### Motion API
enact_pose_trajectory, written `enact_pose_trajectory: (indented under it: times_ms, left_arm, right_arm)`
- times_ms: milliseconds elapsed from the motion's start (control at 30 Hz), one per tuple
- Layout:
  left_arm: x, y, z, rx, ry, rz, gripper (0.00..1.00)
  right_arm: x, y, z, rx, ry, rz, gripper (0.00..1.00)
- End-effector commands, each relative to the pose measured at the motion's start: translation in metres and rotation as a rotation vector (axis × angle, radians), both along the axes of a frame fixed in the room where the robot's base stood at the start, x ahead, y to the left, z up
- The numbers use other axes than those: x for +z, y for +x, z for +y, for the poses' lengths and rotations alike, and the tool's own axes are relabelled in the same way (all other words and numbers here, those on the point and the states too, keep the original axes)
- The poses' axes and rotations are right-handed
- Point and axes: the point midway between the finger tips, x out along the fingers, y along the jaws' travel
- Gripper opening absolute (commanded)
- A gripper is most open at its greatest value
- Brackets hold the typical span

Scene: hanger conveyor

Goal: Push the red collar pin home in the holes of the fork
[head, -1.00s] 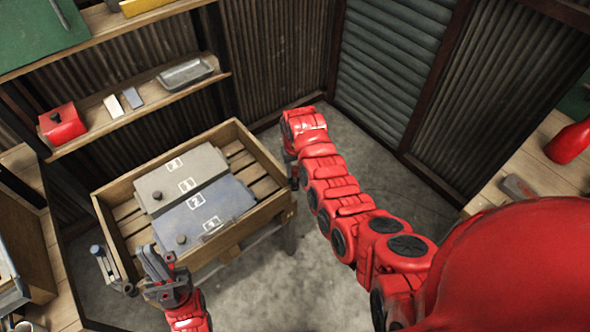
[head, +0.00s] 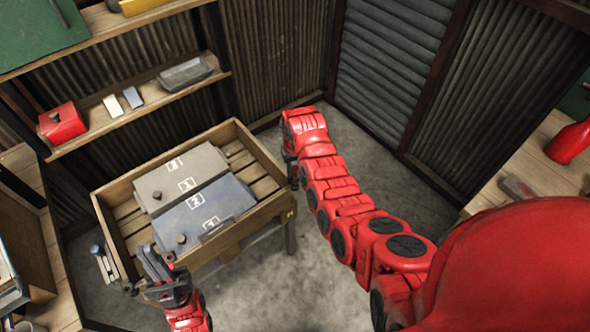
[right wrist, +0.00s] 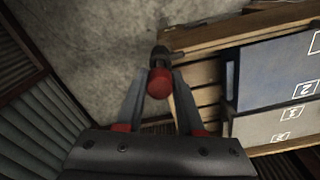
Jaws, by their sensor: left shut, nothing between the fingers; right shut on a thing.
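The red collar pin (right wrist: 158,83) shows its red round end between the fingertips of my right gripper (right wrist: 157,88) in the right wrist view. The gripper is shut on it. Just beyond the pin is a dark fitting (right wrist: 161,56) beside the wooden crate's edge; it looks like the fork. I cannot see its holes or how deep the pin sits. In the head view my right arm hides most of this spot. My left gripper (head: 158,268) is shut and empty at the crate's near left corner.
The slatted wooden crate (head: 270,160) holds a grey box (head: 180,177) and a blue-grey box (head: 228,192) with numbered marks. A shelf with a red box (head: 62,122) and a grey tray (head: 186,72) is behind. The floor right of my right arm is clear.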

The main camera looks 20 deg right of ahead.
Motion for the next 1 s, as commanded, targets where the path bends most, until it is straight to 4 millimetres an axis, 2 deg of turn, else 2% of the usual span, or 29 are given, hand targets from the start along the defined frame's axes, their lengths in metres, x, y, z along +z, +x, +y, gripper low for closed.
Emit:
enact_pose_trajectory:
  times_ms: [1000]
  left_arm:
    - [-0.0077, 0.0, 0.0, 0.0, 0.0, 0.0, 0.0]
  right_arm:
    - [-0.0079, 0.0004, 0.0003, 0.001, 0.0, -0.001, 0.0]
